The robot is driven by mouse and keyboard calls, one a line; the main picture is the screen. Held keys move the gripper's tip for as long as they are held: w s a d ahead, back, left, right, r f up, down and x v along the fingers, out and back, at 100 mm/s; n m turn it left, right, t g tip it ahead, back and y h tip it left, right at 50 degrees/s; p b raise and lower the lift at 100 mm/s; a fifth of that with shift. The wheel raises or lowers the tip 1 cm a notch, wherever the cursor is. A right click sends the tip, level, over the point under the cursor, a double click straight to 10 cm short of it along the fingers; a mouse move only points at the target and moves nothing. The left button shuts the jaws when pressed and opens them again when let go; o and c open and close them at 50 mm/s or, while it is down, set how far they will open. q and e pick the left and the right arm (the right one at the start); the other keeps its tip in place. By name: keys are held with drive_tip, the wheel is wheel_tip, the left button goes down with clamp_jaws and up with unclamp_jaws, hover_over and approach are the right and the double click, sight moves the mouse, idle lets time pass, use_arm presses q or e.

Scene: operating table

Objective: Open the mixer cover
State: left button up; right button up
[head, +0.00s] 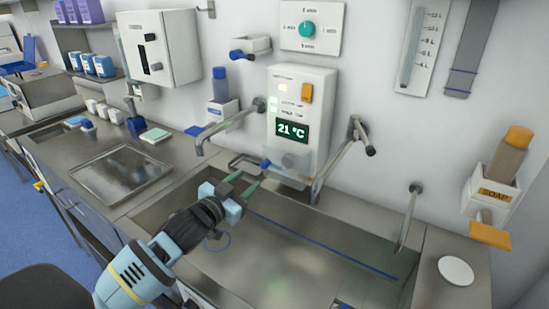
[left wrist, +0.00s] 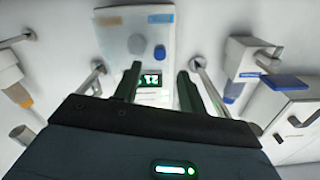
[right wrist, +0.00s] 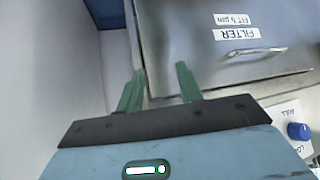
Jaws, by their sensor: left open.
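The mixer is a white wall box (head: 313,85) with a green 21 °C display, above a steel sink. A translucent cover (head: 290,180) shows at its lower end, with a blue knob (head: 265,163) near its left side. In the left wrist view the cover (left wrist: 138,28) and knob (left wrist: 160,52) lie beyond my fingers. My left gripper (head: 246,181) is open and empty, over the sink, just below and left of the knob and apart from it. My right gripper (right wrist: 160,70) shows only in its wrist view, open and empty, before a steel front labelled FILTER (right wrist: 230,70).
Steel taps (head: 225,130) and (head: 340,155) flank the mixer on the wall. A soap dispenser (head: 497,185) hangs at the right. A steel tray (head: 120,175) lies on the counter at the left. The sink basin (head: 300,260) is mostly bare.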

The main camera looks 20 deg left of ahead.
sight(263, 166)
use_arm(q)
drive_tip(key=shift+w+d, duration=0.2)
drive_tip(key=shift+w, duration=1.05)
drive_tip(key=shift+w+d, duration=0.15)
drive_tip(key=shift+w, duration=1.15)
drive_tip(key=shift+w+d, duration=0.2)
drive_tip(key=shift+w, duration=1.05)
drive_tip(key=shift+r, duration=0.1)
clamp_jaws()
